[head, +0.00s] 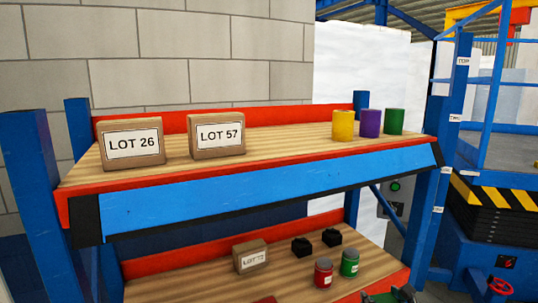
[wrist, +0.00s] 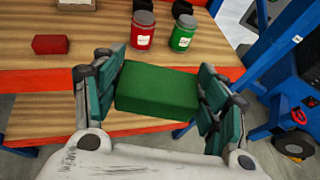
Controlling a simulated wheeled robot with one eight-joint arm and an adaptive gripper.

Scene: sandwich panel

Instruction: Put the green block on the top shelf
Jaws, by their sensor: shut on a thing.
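The green block (wrist: 157,92) is a dark green box held crosswise between the two teal finger pads of my gripper (wrist: 157,83) in the wrist view. My gripper is shut on it, just in front of the lower shelf's edge. In the head view only a small part of my gripper (head: 402,293) shows at the bottom edge; the block is not clear there. The upper shelf (head: 290,145) in the head view is a wood board with a red rim and a blue front beam.
The upper shelf carries a LOT 26 box (head: 133,145), a LOT 57 box (head: 217,135) and yellow (head: 343,125), purple (head: 370,123) and green cylinders (head: 393,122). Bare board lies between. The lower shelf holds a red jar (head: 323,273) and a green jar (head: 349,263). A post label reads TOP (head: 463,61).

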